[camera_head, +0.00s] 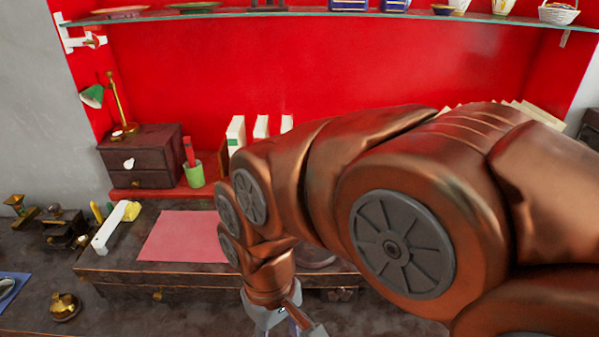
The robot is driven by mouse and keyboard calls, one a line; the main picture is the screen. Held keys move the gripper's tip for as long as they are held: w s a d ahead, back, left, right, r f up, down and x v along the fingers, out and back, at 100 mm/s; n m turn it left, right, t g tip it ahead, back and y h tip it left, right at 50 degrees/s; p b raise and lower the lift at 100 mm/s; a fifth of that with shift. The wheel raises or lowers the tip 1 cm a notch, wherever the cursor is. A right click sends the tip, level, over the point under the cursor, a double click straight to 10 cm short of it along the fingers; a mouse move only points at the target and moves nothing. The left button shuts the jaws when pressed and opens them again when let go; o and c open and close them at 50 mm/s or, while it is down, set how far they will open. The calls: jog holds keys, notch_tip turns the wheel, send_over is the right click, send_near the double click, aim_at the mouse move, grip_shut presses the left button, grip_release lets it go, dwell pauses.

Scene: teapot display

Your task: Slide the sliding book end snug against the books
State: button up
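Three white-topped books (260,127) stand upright and apart on the red shelf at the back, with their lower parts hidden behind my arm. A brown upright piece (223,148) shows just left of the leftmost book; I cannot tell whether it is the sliding book end. More pale book or paper edges (520,106) show above my arm at the right. My gripper (292,322) hangs low at the bottom edge, in front of the desk and well below the books. Its fingers are partly cut off, so its opening is unclear.
A pink sheet (185,237) lies on the desk. A glass shelf (330,13) with bowls runs above. My arm blocks the right half.

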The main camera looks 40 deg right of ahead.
jog(key=w+d+r+n+t+y+b, duration=0.15)
jog(key=w+d, duration=0.25)
jog(key=w, duration=0.5)
jog(key=w+d+r+t, duration=0.15)
jog(key=w+d, duration=0.25)
jog(key=w, duration=0.5)
jog(key=w+d+r+n+y+b, duration=0.1)
jog(key=w+d+r, duration=0.25)
jog(key=w, duration=0.45)
jog(key=w+d+f+m+t+h+b, duration=0.1)
jog(key=w+d+f, duration=0.1)
jog(key=d, duration=1)
jog(key=w+d+f+t+h+b, duration=0.1)
jog(key=d, duration=1)
jog(key=w+d+f+m+t+b, duration=0.1)
jog(key=w+d+f, duration=0.1)
jog(key=d, duration=1)
jog(key=shift+p+x, duration=0.85)
jog(key=shift+x, duration=3.05)
jog(key=shift+s+d, duration=0.1)
grip_shut()
